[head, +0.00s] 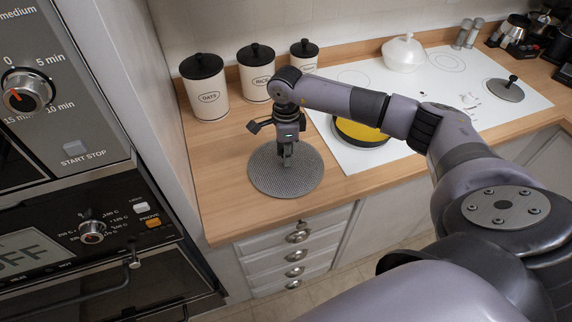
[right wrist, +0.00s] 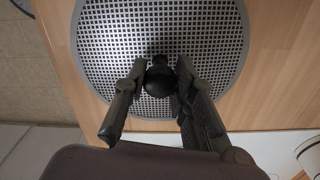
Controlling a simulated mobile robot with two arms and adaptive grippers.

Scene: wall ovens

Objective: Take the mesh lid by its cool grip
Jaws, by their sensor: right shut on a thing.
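The mesh lid (head: 264,174) is a round grey perforated disc at the wooden counter's front left, close to the edge. My right gripper (head: 286,161) comes down on its middle from above. In the right wrist view the lid (right wrist: 110,35) fills the upper middle, and its round black knob (right wrist: 159,80) sits between the two fingers of my right gripper (right wrist: 160,72), which is shut on it. The lid looks level; I cannot tell whether it rests on the counter or is slightly raised. My left gripper is not in view.
Canisters, including the oats canister (head: 206,88), stand along the back wall. A dark-rimmed pan with yellow contents (head: 358,134) sits on the white hob (head: 425,95), partly behind my arm. A white lidded pot (head: 403,54) and another grey lid (head: 505,92) are farther right. Wall ovens (head: 95,225) stand left.

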